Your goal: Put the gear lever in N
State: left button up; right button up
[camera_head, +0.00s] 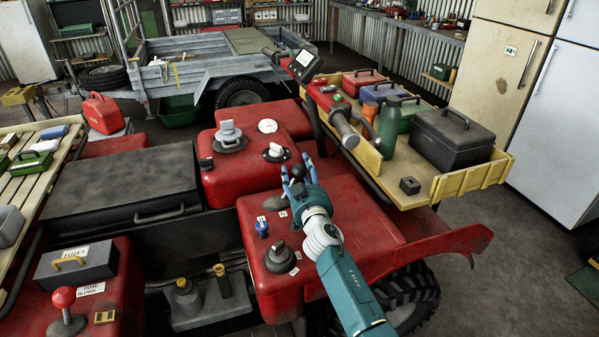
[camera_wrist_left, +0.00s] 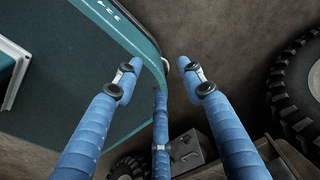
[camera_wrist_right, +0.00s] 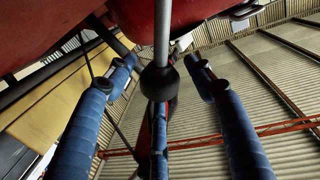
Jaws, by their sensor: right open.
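The gear lever has a black knob (camera_head: 299,172) and stands on the red quad body (camera_head: 345,215). In the right wrist view its grey rod (camera_wrist_right: 162,35) comes in from the top and ends in the black knob. My right gripper (camera_head: 298,177) is open with its blue fingers spread around the knob. I see gaps between the fingers and the knob. The lever's gate and gear letters are hidden or too small to read. My left gripper (camera_wrist_left: 158,68) is open and empty in the left wrist view, and out of the head view.
A blue knob (camera_head: 262,227) and a dark rotary knob (camera_head: 279,257) stand on the red body near my right arm. A yellow tray (camera_head: 447,185) with a black toolbox (camera_head: 452,138) lies to the right. A grey switch (camera_head: 229,136) stands behind.

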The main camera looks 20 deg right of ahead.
jog(key=shift+w, duration=0.1)
grip_shut()
jog(key=shift+a+r+n+b, duration=0.35)
jog(key=shift+a+n+b, duration=0.35)
jog(key=shift+a+n, duration=0.15)
jog(key=shift+a+r+n+b, duration=0.3)
jog(key=shift+a+n+b, duration=0.4)
jog(key=shift+a, duration=0.25)
pick_arm(q)
jog(key=shift+s+f+b, duration=0.25)
jog(key=shift+f+b, duration=0.3)
jog(key=shift+f, duration=0.75)
jog(key=shift+s+f+b, duration=0.25)
jog(key=shift+f+b, duration=0.3)
jog(key=shift+f, duration=0.7)
pick_arm(e)
jog(key=shift+a+r+n+t, duration=0.2)
jog(key=shift+a+n, duration=0.6)
jog(key=shift+a+r+n+t, duration=0.15)
jog(key=shift+a+n+t, duration=0.05)
jog(key=shift+a+n, duration=0.6)
grip_release()
jog(key=shift+f, duration=0.1)
pick_arm(q)
jog(key=shift+a, duration=0.1)
